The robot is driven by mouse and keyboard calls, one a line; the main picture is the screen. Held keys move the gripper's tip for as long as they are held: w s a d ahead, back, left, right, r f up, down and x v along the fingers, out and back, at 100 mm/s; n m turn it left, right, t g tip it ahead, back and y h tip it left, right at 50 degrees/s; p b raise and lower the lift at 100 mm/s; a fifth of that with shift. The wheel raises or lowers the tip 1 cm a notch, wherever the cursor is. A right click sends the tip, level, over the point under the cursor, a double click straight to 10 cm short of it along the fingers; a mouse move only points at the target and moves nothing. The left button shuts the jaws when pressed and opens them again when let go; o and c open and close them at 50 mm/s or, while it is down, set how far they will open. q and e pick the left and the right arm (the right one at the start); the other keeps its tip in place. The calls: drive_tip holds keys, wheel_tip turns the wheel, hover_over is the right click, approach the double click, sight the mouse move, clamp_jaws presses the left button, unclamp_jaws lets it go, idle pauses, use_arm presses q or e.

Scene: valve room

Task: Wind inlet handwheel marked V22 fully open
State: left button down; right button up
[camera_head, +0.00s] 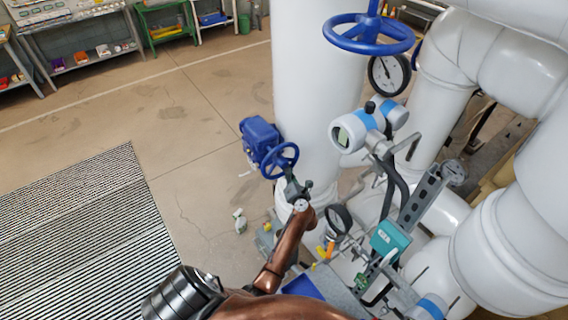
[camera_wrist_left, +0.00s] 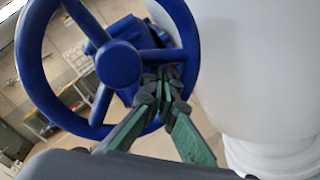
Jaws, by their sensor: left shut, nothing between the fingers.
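A small blue handwheel (camera_head: 281,160) sits on a blue valve body (camera_head: 258,136) beside a thick white pipe. No V22 marking is legible on it. In the left wrist view the wheel (camera_wrist_left: 119,64) fills the upper left, with its hub and spokes facing me. My left gripper (camera_head: 291,181) is at the wheel's lower right edge. In the left wrist view its green fingers (camera_wrist_left: 164,80) are shut and empty, their tips over the gap between spokes near the right rim. I cannot tell whether they touch the wheel. My right gripper is not in view.
A larger blue handwheel (camera_head: 368,34) is higher up at the top. Open floor and a striped grating (camera_head: 80,235) lie left.

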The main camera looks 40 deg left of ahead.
sight(291, 161)
use_arm(q)
drive_tip(key=shift+w+d+r, duration=0.25)
drive_tip(key=shift+w+r, duration=0.35)
drive_tip(key=shift+w, duration=0.1)
drive_tip(key=shift+w+r+p, duration=0.35)
drive_tip(key=shift+r+p, duration=0.4)
drive_tip(key=shift+r, duration=0.05)
